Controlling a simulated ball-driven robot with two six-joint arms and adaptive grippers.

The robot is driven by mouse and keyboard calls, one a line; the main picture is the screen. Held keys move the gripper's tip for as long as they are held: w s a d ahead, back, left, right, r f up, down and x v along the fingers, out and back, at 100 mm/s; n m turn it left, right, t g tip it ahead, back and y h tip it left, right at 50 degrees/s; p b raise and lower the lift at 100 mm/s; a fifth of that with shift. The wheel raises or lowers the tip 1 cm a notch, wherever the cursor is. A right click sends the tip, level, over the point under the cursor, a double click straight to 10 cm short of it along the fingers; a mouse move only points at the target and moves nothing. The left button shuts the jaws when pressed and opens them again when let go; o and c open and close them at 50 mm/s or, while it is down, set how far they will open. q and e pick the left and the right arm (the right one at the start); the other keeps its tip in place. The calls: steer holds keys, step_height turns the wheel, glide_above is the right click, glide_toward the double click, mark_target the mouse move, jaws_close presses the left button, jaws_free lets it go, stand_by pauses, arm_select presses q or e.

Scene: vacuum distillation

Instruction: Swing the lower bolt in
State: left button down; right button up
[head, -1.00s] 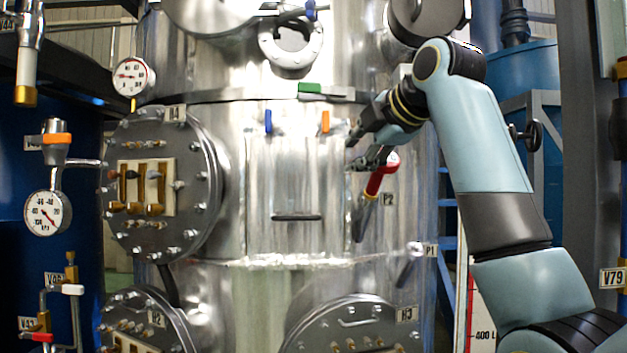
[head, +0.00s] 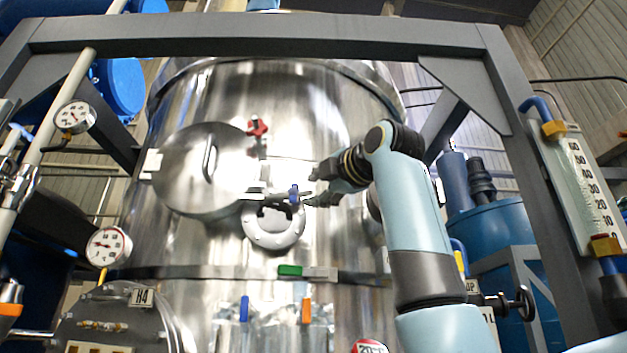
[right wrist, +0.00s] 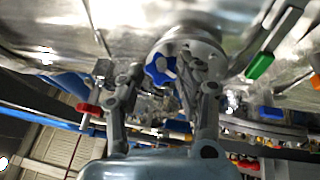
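The lower bolt with its blue knob (head: 293,194) sticks out to the right from a dark bracket at the lower right edge of the round metal door (head: 190,172). The upper bolt's red knob (head: 257,127) stands above it. My right gripper (head: 313,187) is just right of the blue knob, fingers pointing left towards it. In the right wrist view, the blue knob (right wrist: 158,70) shows between the spread fingertips of my right gripper (right wrist: 160,78); whether they touch it is unclear. The red knob (right wrist: 88,108) is outside the left finger. My left gripper is out of view.
A round flange port (head: 273,232) sits just below the bolt. A green-and-grey handle (head: 290,270) and blue (head: 244,308) and orange (head: 306,310) tabs are lower on the vessel. A grey frame beam (head: 270,38) crosses above. A gauge (head: 108,246) is at left.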

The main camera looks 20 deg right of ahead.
steer(key=shift+x, duration=0.9)
steer(key=shift+f, duration=0.1)
jaws_close()
